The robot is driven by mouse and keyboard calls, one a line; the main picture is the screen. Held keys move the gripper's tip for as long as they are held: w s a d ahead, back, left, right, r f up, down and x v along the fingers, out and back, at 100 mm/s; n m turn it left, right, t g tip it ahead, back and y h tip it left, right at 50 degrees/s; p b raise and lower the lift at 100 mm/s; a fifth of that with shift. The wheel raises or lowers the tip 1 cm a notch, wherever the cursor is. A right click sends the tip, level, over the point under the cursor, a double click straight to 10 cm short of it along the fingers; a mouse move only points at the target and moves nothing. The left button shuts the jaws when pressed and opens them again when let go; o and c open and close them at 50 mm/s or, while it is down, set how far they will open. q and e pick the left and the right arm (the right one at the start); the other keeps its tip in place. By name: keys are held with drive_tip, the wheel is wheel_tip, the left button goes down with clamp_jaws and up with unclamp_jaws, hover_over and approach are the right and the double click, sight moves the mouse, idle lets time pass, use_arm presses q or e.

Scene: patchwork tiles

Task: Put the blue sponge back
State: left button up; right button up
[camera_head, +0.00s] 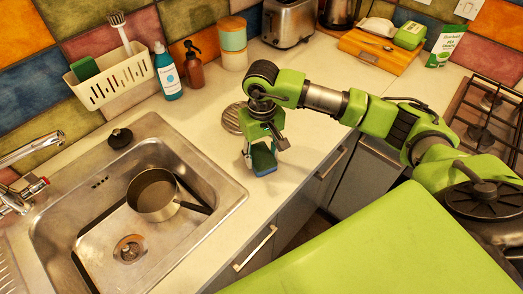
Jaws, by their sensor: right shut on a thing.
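The blue sponge (263,161) is in the jaws of my right gripper (263,150), at the front edge of the counter to the right of the sink. My right gripper points down and is shut on it, with its fingers covering part of the sponge. I cannot tell whether the sponge touches the counter. A cream slotted caddy (112,84) is on the tiled wall behind the sink, with a green sponge (85,68) and a white brush (120,31) in it. My left gripper is not in view.
The metal sink (215,180) holds a saucepan (153,193). A blue bottle (167,73), a brown soap dispenser (194,70) and stacked canisters (233,43) stand between caddy and toaster (288,22). A round trivet (231,118) lies behind my gripper. The counter around it is mostly clear.

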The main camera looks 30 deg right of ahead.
sight(261, 157)
drive_tip(key=shift+f+b, duration=0.25)
drive_tip(key=shift+b, duration=0.1)
drive_tip(key=o, duration=1)
drive_tip(key=shift+r, duration=0.1)
drive_tip(key=shift+r, duration=0.1)
drive_tip(key=shift+r+p, duration=0.15)
drive_tip(key=shift+p, duration=0.25)
drive_tip(key=shift+w+r+b, duration=0.1)
drive_tip(key=shift+r+b, duration=0.2)
drive_tip(key=shift+b, duration=0.1)
wheel_tip(261, 157, up, 11)
drive_tip(key=b, duration=0.3)
drive_tip(key=shift+r, duration=0.15)
